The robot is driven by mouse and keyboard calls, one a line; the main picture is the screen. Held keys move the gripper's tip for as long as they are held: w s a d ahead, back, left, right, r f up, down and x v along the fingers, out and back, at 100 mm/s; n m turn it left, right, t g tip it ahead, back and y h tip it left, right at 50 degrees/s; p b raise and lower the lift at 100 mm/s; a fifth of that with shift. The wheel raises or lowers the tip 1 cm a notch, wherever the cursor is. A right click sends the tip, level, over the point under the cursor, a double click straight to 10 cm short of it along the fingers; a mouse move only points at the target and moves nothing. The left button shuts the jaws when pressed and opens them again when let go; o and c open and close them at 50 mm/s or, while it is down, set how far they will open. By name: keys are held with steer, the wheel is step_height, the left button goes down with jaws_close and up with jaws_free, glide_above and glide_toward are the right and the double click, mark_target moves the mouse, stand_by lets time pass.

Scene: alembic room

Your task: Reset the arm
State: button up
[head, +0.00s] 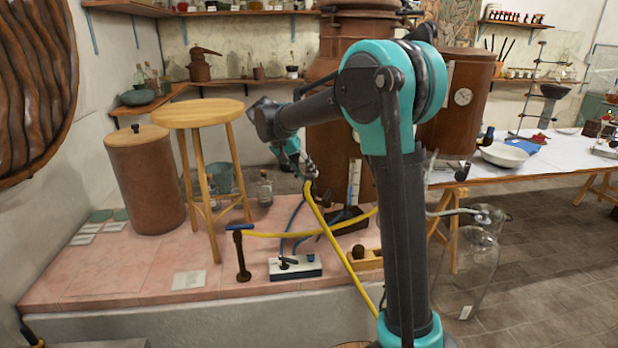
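My dark grey and teal arm rises at the centre right of the head view and bends over to the left at its top. The far section drops from a bend at the left. My gripper (310,172) is at its end, small in the picture, in front of the brown copper vessel and above the tiled platform. Its fingers are too small and unclear to tell whether they are open or shut. I see no object clearly held in it.
A wooden stool (198,113) and a lidded copper drum (146,185) stand left of the gripper on the pink tiled platform (105,272). Yellow hose (336,243) runs below. A glass jar (468,275) and a white-covered table (562,155) are right.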

steer(key=s+d+f+n+y, duration=0.1)
steer(key=s+d+f, duration=0.3)
steer(key=s, duration=0.6)
steer(key=s+d+f+n+t+y, duration=0.1)
steer(key=s+d+f+y, duration=0.2)
steer(key=s+d+f, duration=0.2)
steer(key=s+d+f+n+y, duration=0.1)
steer(key=s+d+f, duration=0.4)
steer(key=s+f, duration=0.4)
steer(key=s, duration=0.7)
steer(key=shift+s+d+f+n+t+y, duration=0.15)
steer(key=shift+s+f+n+t+y, duration=0.15)
steer(key=shift+f+y, duration=0.1)
